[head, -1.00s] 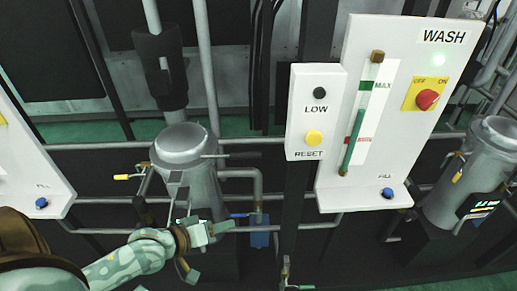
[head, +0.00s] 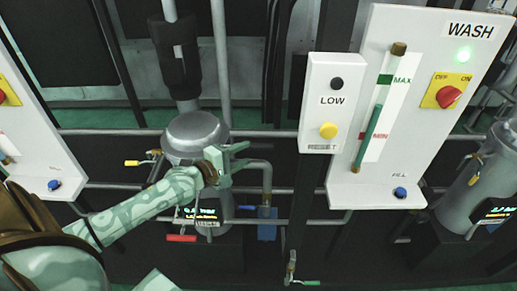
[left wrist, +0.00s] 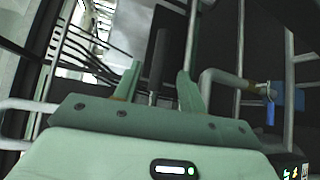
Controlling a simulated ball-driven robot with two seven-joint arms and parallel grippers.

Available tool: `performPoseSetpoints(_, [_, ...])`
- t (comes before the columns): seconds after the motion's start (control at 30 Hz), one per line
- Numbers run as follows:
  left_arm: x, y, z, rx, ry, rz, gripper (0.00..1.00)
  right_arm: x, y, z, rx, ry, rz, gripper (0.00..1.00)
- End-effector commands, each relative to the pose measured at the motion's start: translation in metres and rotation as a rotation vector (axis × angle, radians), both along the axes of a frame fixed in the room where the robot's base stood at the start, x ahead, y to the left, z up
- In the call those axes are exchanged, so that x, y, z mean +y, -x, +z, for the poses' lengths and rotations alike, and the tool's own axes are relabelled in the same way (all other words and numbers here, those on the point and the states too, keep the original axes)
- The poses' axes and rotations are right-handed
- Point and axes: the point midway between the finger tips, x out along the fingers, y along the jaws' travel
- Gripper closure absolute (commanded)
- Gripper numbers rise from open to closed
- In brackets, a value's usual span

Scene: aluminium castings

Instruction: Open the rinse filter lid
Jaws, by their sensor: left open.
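The rinse filter is a grey metal canister with a domed lid (head: 196,127), left of centre in the head view. The lid sits flat on top. My left arm crosses in front of the canister. My left gripper (head: 240,158) is open at the canister's right side, just below lid height. In the left wrist view its two fingers (left wrist: 158,88) stand apart, with a dark upright bar seen between them; I cannot tell whether it is near or behind. The lid's thin side rod is mostly hidden behind the gripper. My right gripper is not in view.
A yellow-handled valve (head: 134,163) is left of the canister, a red handle (head: 181,238) below. Pipes and a blue-bodied valve (head: 267,225) are close on the right. The WASH panel (head: 345,185) stands further right, with another canister (head: 465,205) beyond.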

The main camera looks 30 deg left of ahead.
Motion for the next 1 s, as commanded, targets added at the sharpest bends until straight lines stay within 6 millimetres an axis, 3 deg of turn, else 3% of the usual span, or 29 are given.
performPoseSetpoints(0.1, [-0.007,-0.027,-0.005,-0.003,0.001,0.0,0.59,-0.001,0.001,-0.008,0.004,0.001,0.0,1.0])
performPoseSetpoints(0.3, [-0.014,-0.054,-0.01,0.0,-0.002,0.0,0.59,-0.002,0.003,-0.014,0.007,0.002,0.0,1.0])
performPoseSetpoints(0.7, [-0.016,-0.062,-0.009,0.001,-0.003,-0.002,0.59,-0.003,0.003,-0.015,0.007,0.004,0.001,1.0])
performPoseSetpoints(0.83, [-0.016,-0.062,-0.009,0.001,-0.003,-0.002,0.95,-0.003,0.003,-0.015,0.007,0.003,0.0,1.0])
performPoseSetpoints(0.87, [-0.016,-0.062,-0.009,0.001,-0.003,-0.002,1.0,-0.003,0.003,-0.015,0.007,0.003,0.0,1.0])
performPoseSetpoints(1.0, [-0.016,-0.062,-0.009,0.002,-0.003,-0.002,1.0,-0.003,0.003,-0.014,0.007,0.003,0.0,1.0])
